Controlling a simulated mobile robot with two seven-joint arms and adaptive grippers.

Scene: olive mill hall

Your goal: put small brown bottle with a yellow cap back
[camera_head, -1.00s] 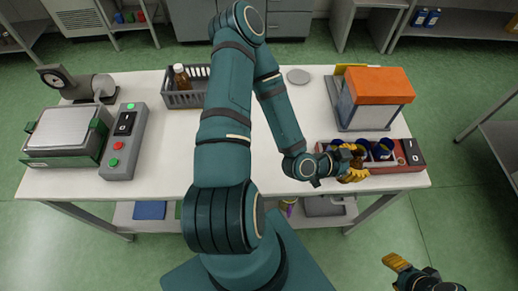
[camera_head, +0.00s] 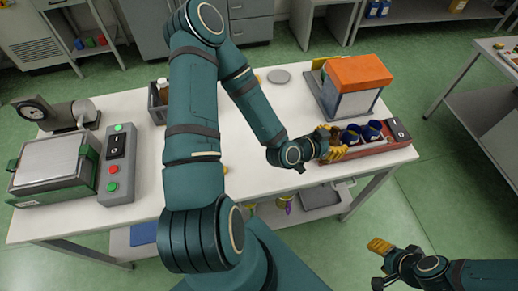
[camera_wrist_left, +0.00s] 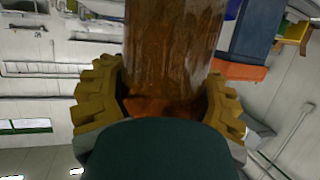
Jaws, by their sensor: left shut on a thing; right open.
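In the head view the fingers hide the held bottle. My right gripper (camera_head: 380,262) is open and empty, off the table's front right corner.
Blue cups (camera_head: 371,130) stand in the red tray. An orange-topped box (camera_head: 352,95) stands behind. A grey crate (camera_head: 154,104) holds another brown bottle (camera_head: 163,88). My arm hides the middle.

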